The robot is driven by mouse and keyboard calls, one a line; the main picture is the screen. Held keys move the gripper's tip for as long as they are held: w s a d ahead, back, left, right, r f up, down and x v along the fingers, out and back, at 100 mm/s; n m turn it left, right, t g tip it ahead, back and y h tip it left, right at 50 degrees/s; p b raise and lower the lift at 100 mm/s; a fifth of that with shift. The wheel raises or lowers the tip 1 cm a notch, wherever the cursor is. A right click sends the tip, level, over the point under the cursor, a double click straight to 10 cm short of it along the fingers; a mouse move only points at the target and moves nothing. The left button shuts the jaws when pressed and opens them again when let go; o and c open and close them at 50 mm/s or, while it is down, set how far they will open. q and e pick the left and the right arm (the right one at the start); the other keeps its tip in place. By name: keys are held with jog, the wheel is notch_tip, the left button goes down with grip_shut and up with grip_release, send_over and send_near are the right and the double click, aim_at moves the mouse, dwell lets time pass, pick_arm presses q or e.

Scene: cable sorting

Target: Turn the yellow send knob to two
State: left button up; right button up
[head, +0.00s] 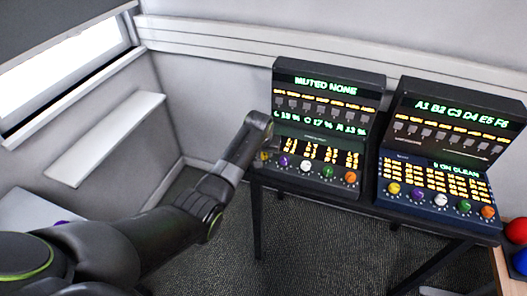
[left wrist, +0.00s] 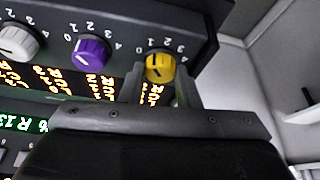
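The yellow knob (left wrist: 160,67) sits at the end of a knob row on the left console (head: 318,147). Numbers are printed around it; I cannot tell surely which one its dark mark points at. My left gripper (left wrist: 161,82) has one finger on each side of the yellow knob, with small gaps showing, so it looks open around it. In the head view the left gripper (head: 262,140) is at the console's left edge and partly covers that knob. A second yellow knob (head: 393,188) is on the right console (head: 446,150). My right gripper is not in view.
Beside the yellow knob are a purple knob (left wrist: 91,50) and a white knob (left wrist: 17,41). Green (head: 327,172) and orange (head: 350,177) knobs continue the row. A wall shelf (head: 105,138) is at left. Red (head: 516,231) and blue round objects are at the right edge.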

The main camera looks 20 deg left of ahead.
pick_arm(q)
jog(key=shift+r+m+p, duration=0.1)
jog(key=shift+m+p, duration=0.4)
jog(key=shift+a+m+h+p, duration=0.15)
jog(key=shift+m+h+p, duration=0.4)
jog(key=shift+m, duration=0.55)
jog(key=shift+m+h, duration=0.35)
jog(key=shift+m, duration=0.35)
jog(key=shift+m+g+h, duration=0.3)
jog(key=shift+m+h, duration=0.1)
jog(key=shift+m, duration=0.7)
jog(key=o, duration=0.7)
